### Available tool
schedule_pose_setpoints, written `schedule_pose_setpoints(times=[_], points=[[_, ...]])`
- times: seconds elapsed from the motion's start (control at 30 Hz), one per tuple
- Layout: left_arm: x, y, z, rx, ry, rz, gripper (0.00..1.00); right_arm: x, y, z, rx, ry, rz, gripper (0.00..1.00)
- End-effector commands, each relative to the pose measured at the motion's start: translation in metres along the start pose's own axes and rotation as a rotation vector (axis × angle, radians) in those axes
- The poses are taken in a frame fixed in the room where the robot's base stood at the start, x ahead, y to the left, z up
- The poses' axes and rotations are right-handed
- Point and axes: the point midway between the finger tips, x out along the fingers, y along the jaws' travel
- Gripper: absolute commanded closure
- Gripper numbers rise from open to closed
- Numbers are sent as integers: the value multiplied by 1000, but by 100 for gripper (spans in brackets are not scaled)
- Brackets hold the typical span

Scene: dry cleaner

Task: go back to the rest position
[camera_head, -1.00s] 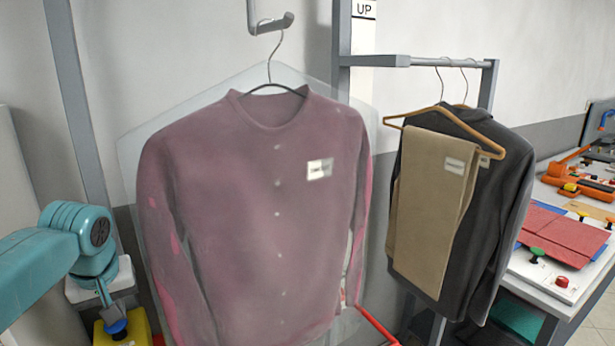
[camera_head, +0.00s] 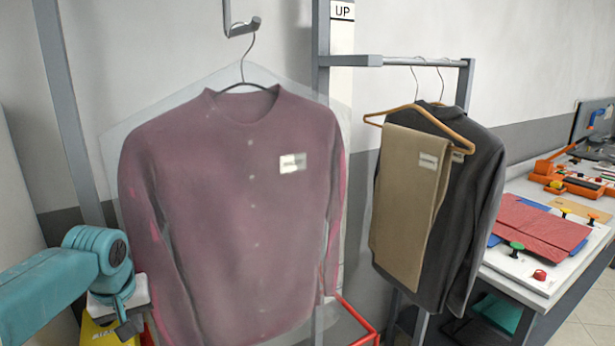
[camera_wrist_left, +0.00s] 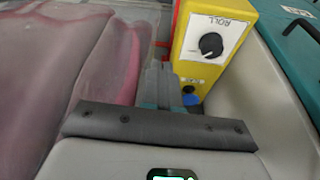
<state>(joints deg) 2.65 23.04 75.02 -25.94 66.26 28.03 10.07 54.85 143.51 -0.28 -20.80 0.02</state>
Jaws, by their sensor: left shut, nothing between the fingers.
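My left arm comes in at the lower left of the head view, beside the sleeve of a maroon buttoned shirt (camera_head: 235,210). The shirt hangs on a wire hanger in a clear bag, with a white tag on its chest. My left gripper (camera_wrist_left: 160,88) shows in the left wrist view with its fingers together and nothing between them. The bagged shirt (camera_wrist_left: 60,75) lies to the left of the fingers. My right gripper is not in view.
Beige trousers (camera_head: 408,210) and a dark jacket (camera_head: 462,210) hang from a metal rail (camera_head: 425,62) to the right. A white table (camera_head: 515,275) with a red folded cloth (camera_head: 540,230) and orange tools stands further right. A red frame edge (camera_head: 357,318) is below the shirt.

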Motion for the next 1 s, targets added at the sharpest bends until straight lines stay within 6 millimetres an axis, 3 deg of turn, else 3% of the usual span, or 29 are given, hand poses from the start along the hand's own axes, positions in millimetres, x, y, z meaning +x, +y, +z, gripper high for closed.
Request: schedule_pose_setpoints(times=[0.23, 0.37, 0.47, 0.6, 0.7, 0.83, 0.9, 1.0], points=[[72, 32, 32, 100, -63, 69, 100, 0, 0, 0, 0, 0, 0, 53], [121, 53, 66, 156, -109, 128, 100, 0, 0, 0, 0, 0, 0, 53], [172, 71, 114, 205, -164, 192, 100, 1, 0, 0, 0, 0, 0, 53], [238, 88, 211, 240, -246, 291, 100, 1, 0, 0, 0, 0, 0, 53], [266, 87, 286, 239, -294, 336, 100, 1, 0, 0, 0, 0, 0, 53], [278, 74, 365, 229, -335, 353, 100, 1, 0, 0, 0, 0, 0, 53], [278, 66, 392, 224, -345, 350, 100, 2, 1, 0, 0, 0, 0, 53], [276, 59, 415, 223, -351, 343, 100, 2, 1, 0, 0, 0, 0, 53]])
